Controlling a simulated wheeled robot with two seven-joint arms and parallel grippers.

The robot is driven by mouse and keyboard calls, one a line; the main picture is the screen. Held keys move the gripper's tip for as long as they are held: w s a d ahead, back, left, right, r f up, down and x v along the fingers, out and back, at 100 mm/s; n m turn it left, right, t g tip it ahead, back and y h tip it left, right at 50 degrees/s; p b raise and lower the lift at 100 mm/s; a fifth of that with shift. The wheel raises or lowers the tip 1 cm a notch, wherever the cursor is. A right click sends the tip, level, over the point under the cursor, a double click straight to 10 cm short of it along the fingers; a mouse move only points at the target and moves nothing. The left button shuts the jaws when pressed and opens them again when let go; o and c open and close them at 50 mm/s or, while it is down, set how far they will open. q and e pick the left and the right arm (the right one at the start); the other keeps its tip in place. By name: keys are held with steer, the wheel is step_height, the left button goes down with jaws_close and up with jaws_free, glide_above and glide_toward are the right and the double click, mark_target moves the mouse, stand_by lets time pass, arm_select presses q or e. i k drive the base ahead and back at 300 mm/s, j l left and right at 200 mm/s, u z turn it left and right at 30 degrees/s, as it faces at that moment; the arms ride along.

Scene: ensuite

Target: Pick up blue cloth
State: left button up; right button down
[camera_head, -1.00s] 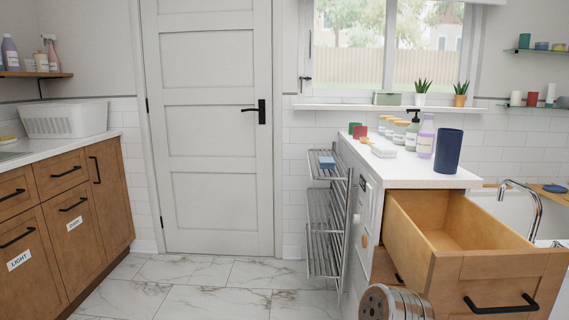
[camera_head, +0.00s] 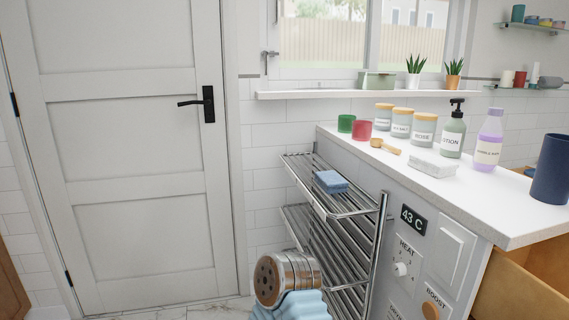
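The blue cloth (camera_head: 331,181) is a small folded blue block lying on the top shelf of the metal rack (camera_head: 345,245). It sits near the right end of that slatted shelf, and nothing touches it from above. Neither of my grippers shows in the head view, so their state and place are hidden.
The white counter (camera_head: 455,200) right of the rack holds jars (camera_head: 403,122), a green pump bottle (camera_head: 453,135), a purple bottle (camera_head: 489,140) and a dark blue cup (camera_head: 551,170). A wooden drawer (camera_head: 515,290) juts out below. A closed door (camera_head: 130,150) stands left.

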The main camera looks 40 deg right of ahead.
mark_target(332, 183)
steer(key=i+z, duration=0.1)
steer(key=i, duration=0.45)
steer(key=i+j+z, duration=0.1)
steer(key=i, duration=0.5)
steer(key=i+j+z, duration=0.1)
steer(key=i, duration=0.45)
steer(key=i+j, duration=0.2)
steer(key=i, duration=0.35)
steer(key=z, duration=0.05)
